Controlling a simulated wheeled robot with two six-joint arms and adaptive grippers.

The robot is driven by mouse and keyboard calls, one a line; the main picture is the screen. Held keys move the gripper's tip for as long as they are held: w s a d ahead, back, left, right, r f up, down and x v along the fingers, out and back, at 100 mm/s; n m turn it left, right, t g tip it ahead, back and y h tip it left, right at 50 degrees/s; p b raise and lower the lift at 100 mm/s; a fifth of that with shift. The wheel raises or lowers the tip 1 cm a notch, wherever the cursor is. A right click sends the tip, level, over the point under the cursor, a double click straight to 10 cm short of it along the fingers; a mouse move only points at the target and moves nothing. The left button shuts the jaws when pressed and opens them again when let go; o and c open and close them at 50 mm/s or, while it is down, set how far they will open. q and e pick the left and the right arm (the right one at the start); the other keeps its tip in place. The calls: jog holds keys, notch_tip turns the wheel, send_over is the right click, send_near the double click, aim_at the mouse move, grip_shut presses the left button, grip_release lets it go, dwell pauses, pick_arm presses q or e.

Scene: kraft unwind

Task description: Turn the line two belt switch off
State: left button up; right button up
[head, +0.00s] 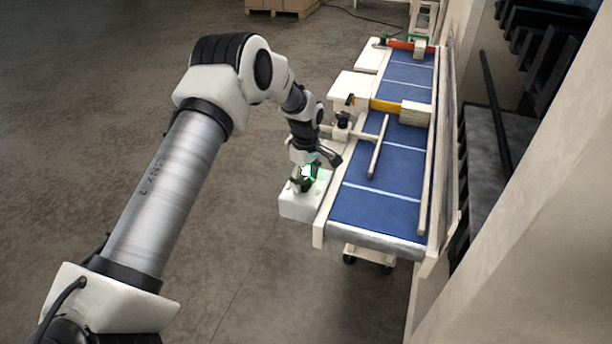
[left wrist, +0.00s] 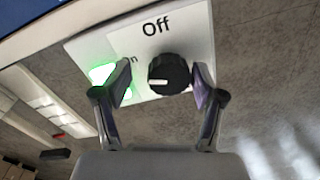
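The belt switch is a black round knob (left wrist: 169,74) on a white panel (left wrist: 196,36) in the left wrist view. The word "Off" is printed above it, and a partly hidden label ending in "n" is at its left. The knob's white mark points left, toward that label. A green lamp (left wrist: 103,73) is lit beside it. In the head view my left gripper (head: 307,178) is at the white switch box (head: 301,205). My right gripper is not in view.
The blue belt conveyor (head: 380,205) runs beside the switch box, with a wooden guide bar (head: 378,147) and a yellow bar (head: 385,105) over it. More white boxes (head: 350,86) stand along its left side. A wall is at right. The floor at left is clear.

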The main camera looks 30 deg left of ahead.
pick_arm(q)
jog(key=shift+s+a+r, duration=0.1)
jog(key=shift+s+r, duration=0.3)
jog(key=shift+s, duration=0.15)
jog(key=c, duration=1.1)
jog(key=shift+w+f, duration=0.1)
jog(key=shift+c, duration=0.2)
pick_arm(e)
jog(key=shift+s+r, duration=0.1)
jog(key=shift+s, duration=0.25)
pick_arm(q)
jog(key=shift+m, duration=0.4)
jog(key=shift+f+m+b, duration=0.1)
jog(key=shift+m+b, duration=0.45)
jog(key=shift+m, duration=0.35)
jog(key=m+b, duration=0.1)
jog(key=m, duration=0.2)
jog(key=shift+m, duration=0.3)
jog(key=m+b, duration=0.1)
jog(key=m, duration=0.3)
jog(key=shift+m+b, duration=0.35)
jog(key=shift+m, duration=1.55)
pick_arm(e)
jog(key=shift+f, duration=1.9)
